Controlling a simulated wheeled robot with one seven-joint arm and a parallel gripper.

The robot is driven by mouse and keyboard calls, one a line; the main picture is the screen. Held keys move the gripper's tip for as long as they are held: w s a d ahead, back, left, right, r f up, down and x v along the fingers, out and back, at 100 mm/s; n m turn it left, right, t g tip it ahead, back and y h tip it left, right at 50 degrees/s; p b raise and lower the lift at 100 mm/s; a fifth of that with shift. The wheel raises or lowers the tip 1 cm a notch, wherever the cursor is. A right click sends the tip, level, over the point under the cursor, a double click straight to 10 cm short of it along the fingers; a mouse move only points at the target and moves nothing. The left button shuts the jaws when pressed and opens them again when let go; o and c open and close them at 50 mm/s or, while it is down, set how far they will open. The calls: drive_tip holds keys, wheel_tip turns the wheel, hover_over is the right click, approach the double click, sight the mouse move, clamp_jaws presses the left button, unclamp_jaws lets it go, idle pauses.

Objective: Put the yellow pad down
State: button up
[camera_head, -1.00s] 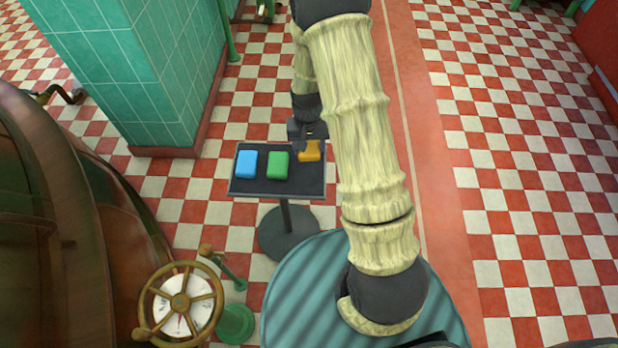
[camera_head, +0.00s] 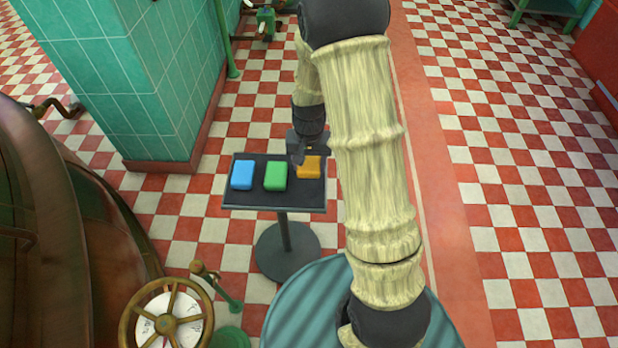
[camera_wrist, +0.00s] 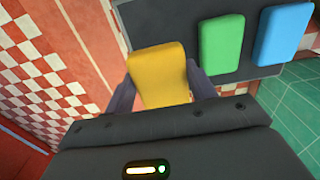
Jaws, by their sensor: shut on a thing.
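The yellow pad (camera_head: 309,168) is between the fingers of my gripper (camera_head: 303,156), at the right end of a dark tray-topped stand (camera_head: 300,204). In the wrist view the yellow pad (camera_wrist: 158,72) sits between both fingers of my gripper (camera_wrist: 158,86), which is shut on it. The tray surface (camera_wrist: 190,62) shows beyond it. I cannot tell whether the pad's underside touches the tray. A green pad (camera_head: 275,176) and a blue pad (camera_head: 242,175) lie on the tray to its left.
The stand's round foot (camera_head: 287,250) rests on a red and white checked floor. A green tiled pillar (camera_head: 150,90) rises behind left. A copper kettle (camera_head: 60,220) and a handwheel (camera_head: 168,315) are at the left. The floor at the right is open.

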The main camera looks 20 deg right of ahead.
sight(309, 162)
drive_tip(key=shift+f, duration=1.45)
drive_tip(key=shift+f+b, duration=0.6)
drive_tip(key=shift+f, duration=1.25)
drive_tip(key=shift+f, duration=0.15)
drive_tip(key=o, duration=1.2)
wheel_tip(309, 162, up, 11)
drive_tip(key=p, duration=0.2)
drive_tip(key=shift+p, duration=0.35)
drive_tip(key=shift+r, duration=0.65)
